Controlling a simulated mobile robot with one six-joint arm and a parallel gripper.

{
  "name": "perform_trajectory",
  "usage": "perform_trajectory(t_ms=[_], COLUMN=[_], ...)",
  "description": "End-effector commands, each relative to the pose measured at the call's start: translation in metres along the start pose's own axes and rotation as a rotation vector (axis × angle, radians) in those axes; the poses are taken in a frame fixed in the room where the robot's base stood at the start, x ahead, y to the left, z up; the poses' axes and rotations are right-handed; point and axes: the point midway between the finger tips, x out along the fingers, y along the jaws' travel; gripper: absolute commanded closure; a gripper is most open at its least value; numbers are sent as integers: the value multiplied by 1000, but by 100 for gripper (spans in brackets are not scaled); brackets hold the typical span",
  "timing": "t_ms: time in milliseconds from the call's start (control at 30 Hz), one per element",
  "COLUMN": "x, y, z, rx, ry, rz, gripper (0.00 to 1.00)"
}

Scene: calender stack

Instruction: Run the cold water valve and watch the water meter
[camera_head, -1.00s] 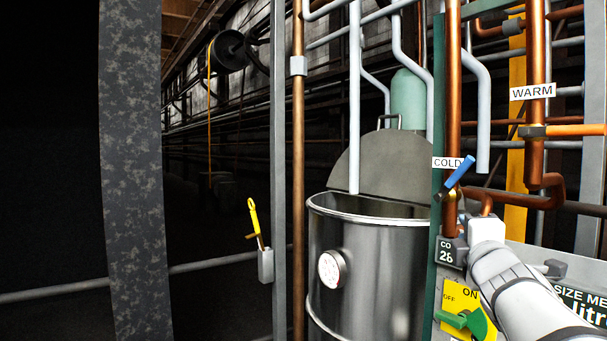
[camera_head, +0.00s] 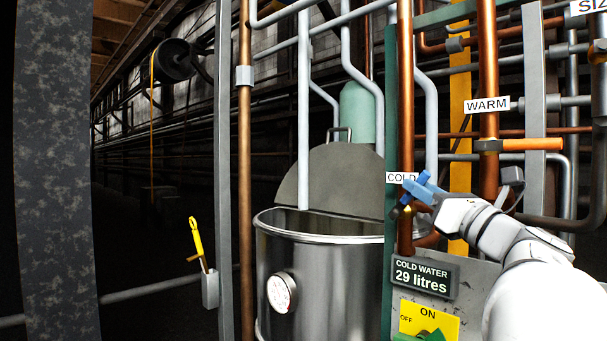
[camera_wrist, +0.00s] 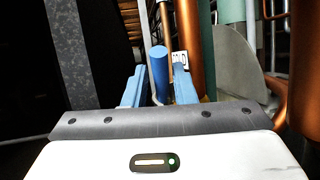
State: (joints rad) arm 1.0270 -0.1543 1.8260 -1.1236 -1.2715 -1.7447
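The cold water valve has a blue round handle (camera_wrist: 159,75) on the copper pipe beside the COLD label (camera_head: 399,177). My gripper (camera_wrist: 158,92) has its two blue fingers on either side of this handle, with narrow gaps showing in the wrist view. In the head view my gripper (camera_head: 426,188) is at the valve, and its blue fingers blend with the handle there. The water meter (camera_head: 424,278) is a dark display below the valve, reading COLD WATER 29 litres.
A steel vat (camera_head: 335,275) with a round dial (camera_head: 281,292) and a raised lid stands left of the valve. The WARM pipe (camera_head: 488,75) with an orange handle (camera_head: 533,144) is to the right. A yellow ON/OFF panel (camera_head: 442,324) with a green knob is below the meter.

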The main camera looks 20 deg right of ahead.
Motion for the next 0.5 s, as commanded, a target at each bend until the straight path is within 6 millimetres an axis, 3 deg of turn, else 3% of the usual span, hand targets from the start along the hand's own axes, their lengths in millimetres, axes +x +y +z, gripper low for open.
perform_trajectory(t_ms=[200, 500], x=[29, 34], y=[0, -1], z=[2, 0], rx=[3, 1], ry=[0, -1], rz=[-1, -4], gripper=[76, 76])
